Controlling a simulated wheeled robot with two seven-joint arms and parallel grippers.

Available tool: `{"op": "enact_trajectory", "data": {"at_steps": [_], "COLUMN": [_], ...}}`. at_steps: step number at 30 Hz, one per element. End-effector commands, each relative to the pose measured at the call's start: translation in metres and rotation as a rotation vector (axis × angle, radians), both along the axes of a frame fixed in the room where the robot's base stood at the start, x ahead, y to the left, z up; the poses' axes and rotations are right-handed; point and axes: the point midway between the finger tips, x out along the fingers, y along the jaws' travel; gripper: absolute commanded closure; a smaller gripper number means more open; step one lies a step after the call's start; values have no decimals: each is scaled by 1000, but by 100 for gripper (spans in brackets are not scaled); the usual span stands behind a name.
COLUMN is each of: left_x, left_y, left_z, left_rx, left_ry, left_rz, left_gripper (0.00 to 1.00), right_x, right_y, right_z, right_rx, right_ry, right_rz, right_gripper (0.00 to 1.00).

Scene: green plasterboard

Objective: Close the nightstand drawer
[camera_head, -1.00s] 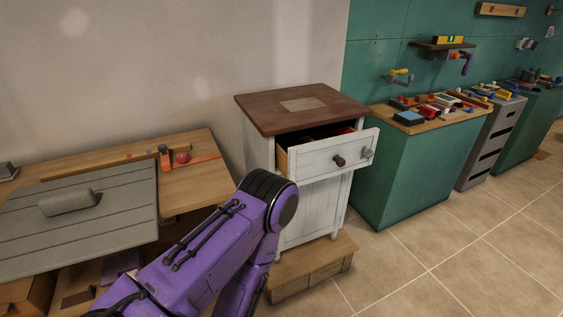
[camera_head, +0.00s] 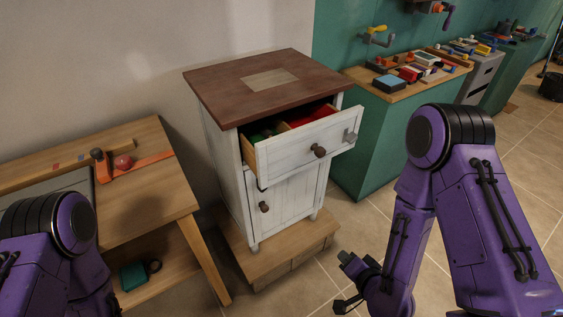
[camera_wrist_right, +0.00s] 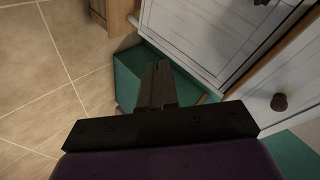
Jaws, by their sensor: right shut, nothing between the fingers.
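The white nightstand (camera_head: 222,150) has a brown wooden top. Its upper drawer (camera_head: 300,146) is pulled out, with green and red items showing inside. The drawer front has a dark round knob (camera_head: 319,151) and a grey fitting at its right end. My right gripper (camera_head: 347,260) is low, in front of and to the right of the nightstand, below the drawer and apart from it. In the right wrist view its fingers (camera_wrist_right: 157,85) are shut and empty, with the drawer knob (camera_wrist_right: 279,102) to their right. My left arm shows at the lower left, but its gripper is out of view.
Below the drawer is a closed cabinet door (camera_head: 285,195). The nightstand stands on a wooden plinth (camera_head: 285,262). A wooden workbench (camera_head: 150,205) is on the left, and a green cabinet (camera_head: 365,140) stands close on the right. Tiled floor lies in front.

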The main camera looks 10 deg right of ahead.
Motion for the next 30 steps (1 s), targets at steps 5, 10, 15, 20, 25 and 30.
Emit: {"op": "enact_trajectory", "data": {"at_steps": [5, 10, 15, 20, 25, 30], "left_x": [0, 0, 0, 0, 0, 0], "left_y": [0, 0, 0, 0, 0, 0], "left_z": [0, -6, -39, -45, -32, -24], "left_rx": [-1, 0, 0, -1, 0, 0], "left_ry": [1, 0, 0, 1, 0, 0], "left_rz": [0, 0, 0, 0, 0, 0], "left_gripper": [0, 0, 0, 0, 0, 0], "right_x": [66, 76, 91, 119, 154, 185], "right_y": [38, 50, 56, 65, 77, 88], "right_z": [121, 164, 158, 165, 169, 168], "right_rx": [493, 701, 703, 701, 700, 699], "right_ry": [-396, -503, -511, -505, -501, -501], "right_rz": [22, 62, 70, 65, 61, 61], "right_gripper": [100, 100, 100, 100, 100, 100]}}
